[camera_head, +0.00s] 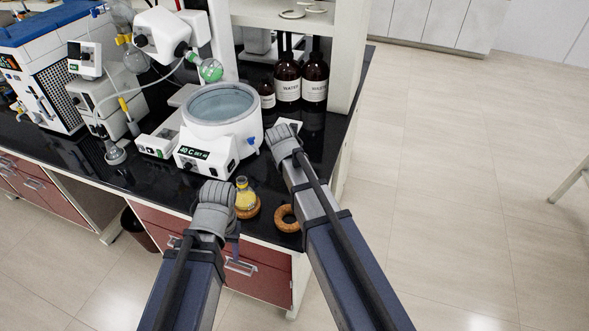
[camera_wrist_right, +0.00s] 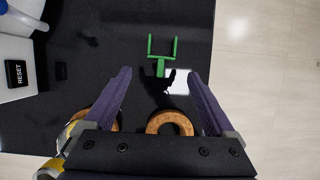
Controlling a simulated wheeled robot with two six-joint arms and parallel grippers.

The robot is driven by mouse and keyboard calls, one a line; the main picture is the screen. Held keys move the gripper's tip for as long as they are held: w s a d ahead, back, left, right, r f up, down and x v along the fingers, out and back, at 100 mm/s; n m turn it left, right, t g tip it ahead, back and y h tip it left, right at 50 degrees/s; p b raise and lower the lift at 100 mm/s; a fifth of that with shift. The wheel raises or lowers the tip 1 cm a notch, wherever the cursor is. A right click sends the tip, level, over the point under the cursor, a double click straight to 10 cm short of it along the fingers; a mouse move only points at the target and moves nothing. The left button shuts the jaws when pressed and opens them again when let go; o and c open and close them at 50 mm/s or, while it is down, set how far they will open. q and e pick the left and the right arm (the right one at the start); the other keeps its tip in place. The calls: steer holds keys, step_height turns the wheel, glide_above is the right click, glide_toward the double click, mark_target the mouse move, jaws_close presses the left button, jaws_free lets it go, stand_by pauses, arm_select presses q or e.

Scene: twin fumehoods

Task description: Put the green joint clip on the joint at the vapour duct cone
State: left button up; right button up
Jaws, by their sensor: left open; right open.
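The green joint clip (camera_wrist_right: 161,68) lies on the black bench in the right wrist view, its two prongs pointing up in the picture. My right gripper (camera_wrist_right: 160,76) is open, with its two purple fingers either side of the clip's line and nothing between them. In the head view my right wrist hides the clip. The vapour duct cone is too small to make out there. My left gripper (camera_head: 234,246) is open at the bench's front edge, partly hidden by its wrist.
The white heating bath (camera_head: 222,112) stands below the flask. Brown bottles (camera_head: 287,80) stand behind my right wrist. A yellow flask (camera_head: 245,193) sits on a cork ring near the front edge; an empty cork ring (camera_head: 287,218) lies to its right. A shelf post (camera_head: 350,60) rises at the right.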

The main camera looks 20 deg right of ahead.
steer(key=s+a+m, duration=0.2)
steer(key=s+m, duration=0.2)
steer(key=s+a+m+g, duration=0.1)
steer(key=s+a+m, duration=0.2)
steer(key=s+m, duration=0.1)
steer(key=s+a+m+g, duration=0.1)
steer(key=s+a+m, duration=0.1)
steer(key=s+m, duration=0.2)
steer(key=shift+a+f+m+y, duration=0.3)
steer(key=shift+f+m+y, duration=0.1)
steer(key=shift+m, duration=0.2)
arm_select(q)
steer(key=shift+r, duration=0.2)
arm_select(e)
steer(key=s+a+m+g, duration=0.1)
steer(key=s+a+m, duration=0.3)
steer(key=s+m, duration=0.6)
steer(key=shift+f+m+g+y, duration=0.15)
steer(key=shift+m+g+y, duration=0.2)
steer(key=shift+m, duration=0.55)
steer(key=shift+s, duration=0.1)
